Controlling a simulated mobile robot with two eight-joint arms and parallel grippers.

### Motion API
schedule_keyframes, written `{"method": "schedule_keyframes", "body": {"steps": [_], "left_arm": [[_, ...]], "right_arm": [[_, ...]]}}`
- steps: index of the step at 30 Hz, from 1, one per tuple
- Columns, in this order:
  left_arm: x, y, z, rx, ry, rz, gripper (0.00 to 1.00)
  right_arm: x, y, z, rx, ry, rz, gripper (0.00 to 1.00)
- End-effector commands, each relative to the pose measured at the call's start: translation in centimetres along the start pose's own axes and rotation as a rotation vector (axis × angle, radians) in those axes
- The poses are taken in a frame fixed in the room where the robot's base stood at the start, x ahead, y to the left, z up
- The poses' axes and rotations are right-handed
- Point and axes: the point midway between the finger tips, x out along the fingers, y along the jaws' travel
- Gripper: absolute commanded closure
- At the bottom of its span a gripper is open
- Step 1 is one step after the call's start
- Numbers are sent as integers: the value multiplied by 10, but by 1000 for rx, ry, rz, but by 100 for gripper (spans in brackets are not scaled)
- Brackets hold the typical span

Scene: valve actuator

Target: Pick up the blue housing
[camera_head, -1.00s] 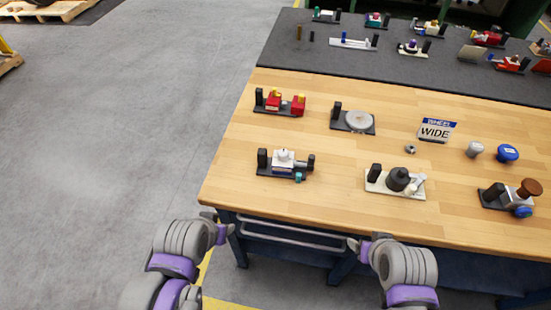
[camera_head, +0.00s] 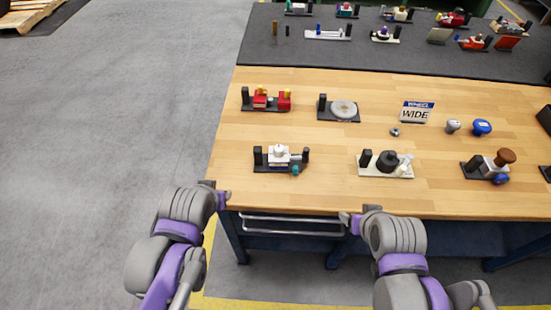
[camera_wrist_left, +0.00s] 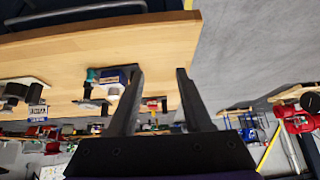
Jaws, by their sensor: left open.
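A loose blue rounded piece (camera_head: 482,127), which may be the blue housing, sits on the wooden bench at the right, beside a grey knob (camera_head: 452,126). A white block assembly (camera_head: 279,155) on a black base stands near the front left. In the left wrist view, a block with a blue side (camera_wrist_left: 116,76) shows beyond my fingers, probably that assembly. My left gripper (camera_head: 218,196) is at the bench's front left corner; its fingers (camera_wrist_left: 156,70) are apart and empty. My right gripper (camera_head: 347,218) is at the front edge, away from all parts; its jaws are unclear.
The wooden bench top (camera_head: 330,190) has free room along its front. A grey disc fixture (camera_head: 344,110), a red fixture (camera_head: 266,100), a black-topped fixture (camera_head: 387,163) and a brown-knobbed fixture (camera_head: 491,166) stand around. A "WIDE" sign (camera_head: 417,112) is mid-bench. A dark mat (camera_head: 380,70) lies behind.

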Motion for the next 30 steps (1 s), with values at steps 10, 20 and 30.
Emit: {"method": "schedule_keyframes", "body": {"steps": [10, 20, 30], "left_arm": [[49, 56, -74, -24, 123, -21, 50], [74, 87, -98, -40, 182, -13, 50], [120, 86, -107, -42, 184, -13, 50]], "right_arm": [[2, 0, 6, 0, -8, 0, 29], [3, 0, 8, 0, -10, 0, 29], [3, 0, 8, 0, -10, 0, 29]]}}
